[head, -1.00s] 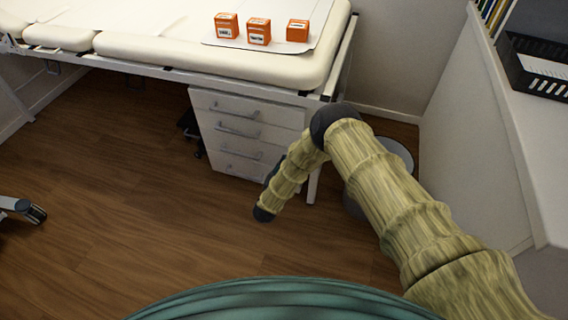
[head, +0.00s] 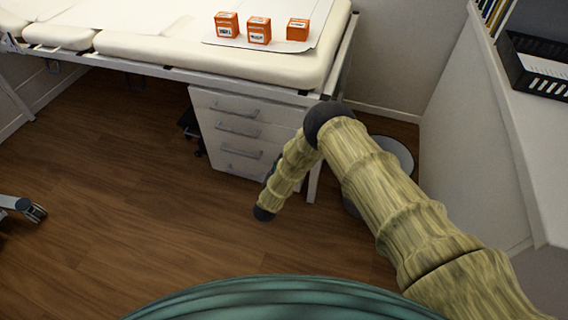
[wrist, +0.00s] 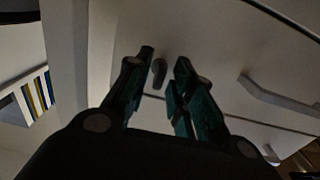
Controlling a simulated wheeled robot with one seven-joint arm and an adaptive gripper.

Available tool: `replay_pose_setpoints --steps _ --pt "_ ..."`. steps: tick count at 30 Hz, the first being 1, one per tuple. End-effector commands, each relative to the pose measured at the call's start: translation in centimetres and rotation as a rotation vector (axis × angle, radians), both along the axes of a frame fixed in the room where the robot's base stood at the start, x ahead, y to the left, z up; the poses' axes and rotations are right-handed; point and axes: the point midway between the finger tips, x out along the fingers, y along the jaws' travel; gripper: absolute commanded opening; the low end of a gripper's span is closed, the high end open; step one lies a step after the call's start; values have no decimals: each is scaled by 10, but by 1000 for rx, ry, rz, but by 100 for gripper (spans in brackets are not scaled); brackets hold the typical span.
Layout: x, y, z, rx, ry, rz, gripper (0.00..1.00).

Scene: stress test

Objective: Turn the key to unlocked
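A small dark key (wrist: 159,73) stands out from the pale drawer front in the wrist view. The white drawer cabinet (head: 243,130) stands under the padded bench in the head view; the key cannot be made out there. My gripper (wrist: 164,60) is open, its two dark green fingers pointing at the drawer front. The key shows in the gap between the fingers, nearer the left one, with a gap to the right one. I cannot tell whether the left finger touches it.
A drawer handle (wrist: 278,100) lies right of the fingers in the wrist view. The padded bench (head: 180,52) with orange boxes (head: 259,31) is above the cabinet. A grey round bin (head: 392,152) stands right of it, behind my arm. The wooden floor at left is mostly clear.

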Motion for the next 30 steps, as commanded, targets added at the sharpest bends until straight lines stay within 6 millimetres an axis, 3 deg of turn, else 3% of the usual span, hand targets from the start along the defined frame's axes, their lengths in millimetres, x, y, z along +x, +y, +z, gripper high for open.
replay_pose_setpoints --steps 9,14,30 --pt "-1 0 0 0 1 -1 29" --pt "-11 4 -1 2 2 0 29" --pt "-96 32 -1 1 2 2 29"
